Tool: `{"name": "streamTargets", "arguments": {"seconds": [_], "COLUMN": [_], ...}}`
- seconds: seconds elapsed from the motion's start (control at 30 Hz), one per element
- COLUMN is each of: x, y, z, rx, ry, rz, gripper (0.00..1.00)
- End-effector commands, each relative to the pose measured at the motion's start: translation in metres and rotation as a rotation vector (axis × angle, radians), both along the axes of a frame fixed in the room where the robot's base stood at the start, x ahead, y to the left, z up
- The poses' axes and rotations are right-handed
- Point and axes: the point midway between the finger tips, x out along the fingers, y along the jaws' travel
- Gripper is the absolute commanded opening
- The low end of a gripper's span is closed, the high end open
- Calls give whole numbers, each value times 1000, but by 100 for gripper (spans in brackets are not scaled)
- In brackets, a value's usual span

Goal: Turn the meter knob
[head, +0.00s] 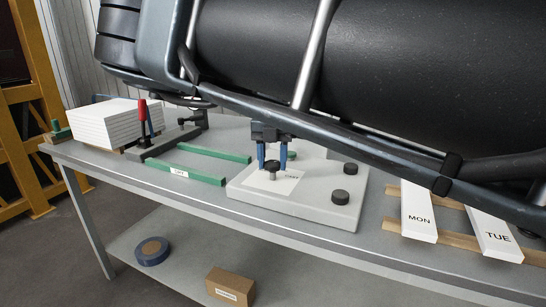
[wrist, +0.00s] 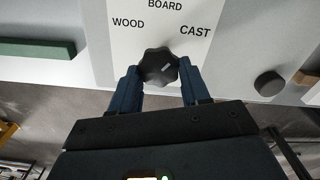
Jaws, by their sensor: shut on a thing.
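The meter is a pale grey box (head: 327,208) on the grey table. Its black lobed knob (head: 272,166) stands on a white label plate. In the wrist view the knob (wrist: 157,67) sits below the printed words WOOD, BOARD and CAST, with a small light mark on its top. My gripper (head: 273,158) points down at the knob, with one blue finger on each side. In the wrist view both fingers of my gripper (wrist: 158,79) press against the knob's sides, so it is shut on the knob.
Two round black feet or buttons (head: 341,196) stand on the box's right part. Left are green rails (head: 185,175), a red-handled clamp (head: 142,112) and stacked white boards (head: 95,122). Right, boards marked MON (head: 419,215) and TUE (head: 495,237) lie on wooden strips. My dark arm fills the top.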

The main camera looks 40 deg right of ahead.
Motion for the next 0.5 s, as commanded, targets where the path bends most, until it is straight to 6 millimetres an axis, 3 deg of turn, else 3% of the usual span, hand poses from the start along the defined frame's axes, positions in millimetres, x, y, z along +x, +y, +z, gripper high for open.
{"name": "streamTargets", "arguments": {"seconds": [0.5], "x": [3], "y": [0], "z": [2], "rx": [-3], "ry": [-6], "rz": [-348], "gripper": [16]}}
